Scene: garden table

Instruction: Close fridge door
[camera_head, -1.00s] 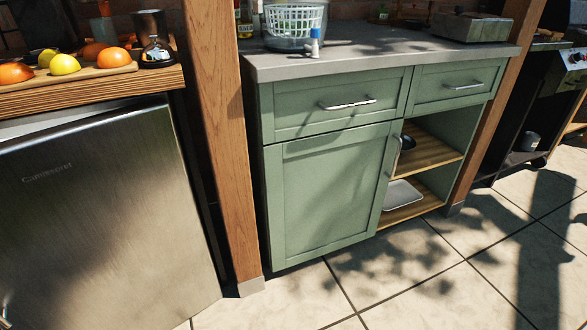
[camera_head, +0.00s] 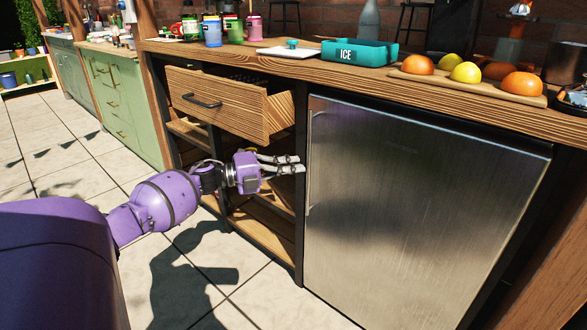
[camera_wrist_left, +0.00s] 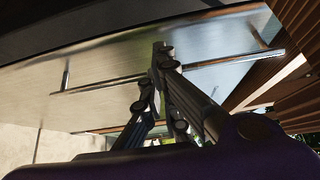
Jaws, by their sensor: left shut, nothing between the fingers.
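The fridge (camera_head: 420,210) stands under the wooden counter at the right of the head view. Its brushed steel door faces me and looks shut or nearly shut; I cannot tell whether a small gap is left. My left gripper (camera_head: 298,164) is shut and empty, beside the door's left edge, fingers pointing right. In the left wrist view the shut fingertips (camera_wrist_left: 162,52) are in front of the steel door (camera_wrist_left: 110,60) and close to its long bar handle (camera_wrist_left: 100,86). I cannot tell whether they touch. My right gripper is out of view.
A wooden drawer (camera_head: 225,103) is pulled out left of the fridge, above my left gripper. Open shelves (camera_head: 262,222) are below it. The counter holds a teal ICE tray (camera_head: 358,53), a fruit board (camera_head: 470,82) and cups. The tiled floor (camera_head: 60,165) at left is clear.

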